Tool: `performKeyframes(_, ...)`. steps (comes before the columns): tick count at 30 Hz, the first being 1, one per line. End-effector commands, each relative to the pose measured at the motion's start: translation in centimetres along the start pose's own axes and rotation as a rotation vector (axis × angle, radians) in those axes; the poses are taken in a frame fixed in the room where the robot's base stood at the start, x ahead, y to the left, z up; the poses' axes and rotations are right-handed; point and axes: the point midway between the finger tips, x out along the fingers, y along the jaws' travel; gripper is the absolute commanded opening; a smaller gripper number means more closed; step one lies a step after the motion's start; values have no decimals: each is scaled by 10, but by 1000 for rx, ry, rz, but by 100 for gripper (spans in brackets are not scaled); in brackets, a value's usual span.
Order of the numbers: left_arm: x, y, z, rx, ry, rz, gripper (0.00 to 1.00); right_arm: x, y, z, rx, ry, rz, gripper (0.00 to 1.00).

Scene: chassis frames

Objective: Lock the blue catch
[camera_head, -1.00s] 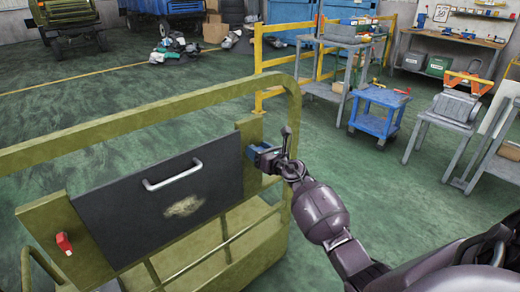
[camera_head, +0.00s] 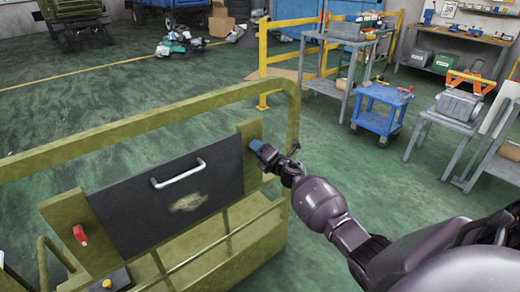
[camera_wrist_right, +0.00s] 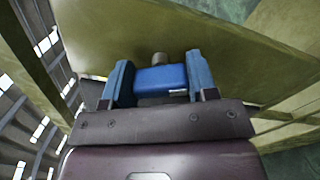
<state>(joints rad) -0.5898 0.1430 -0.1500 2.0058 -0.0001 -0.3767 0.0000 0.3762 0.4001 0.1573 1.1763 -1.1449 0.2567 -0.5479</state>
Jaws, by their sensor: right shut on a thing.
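The blue catch (camera_head: 256,145) is on the olive post at the right end of a dark panel (camera_head: 165,195) with a light handle. My right gripper (camera_head: 266,154) is at this catch and partly hides it. In the right wrist view the blue catch (camera_wrist_right: 160,78) lies between the two blue-padded fingers of my right gripper (camera_wrist_right: 161,70), which are shut on it. A round grey stud (camera_wrist_right: 159,58) shows just beyond the catch, against the olive plate. My left gripper is not in view.
A red catch (camera_head: 80,234) is on the olive post at the panel's left end. An olive rail (camera_head: 150,122) curves above and behind the panel. A blue cart (camera_head: 381,108) and grey tables stand farther right. The green floor between is clear.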

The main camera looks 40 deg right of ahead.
Motion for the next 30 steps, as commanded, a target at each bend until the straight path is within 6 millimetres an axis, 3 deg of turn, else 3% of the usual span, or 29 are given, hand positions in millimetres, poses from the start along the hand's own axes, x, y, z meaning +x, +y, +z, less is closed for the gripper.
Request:
performKeyframes(15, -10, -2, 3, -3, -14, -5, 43, 0, -1, 1, 381, -2, 0, 30)
performKeyframes(30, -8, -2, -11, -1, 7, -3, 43, 0, -2, 1, 478, -2, 0, 30)
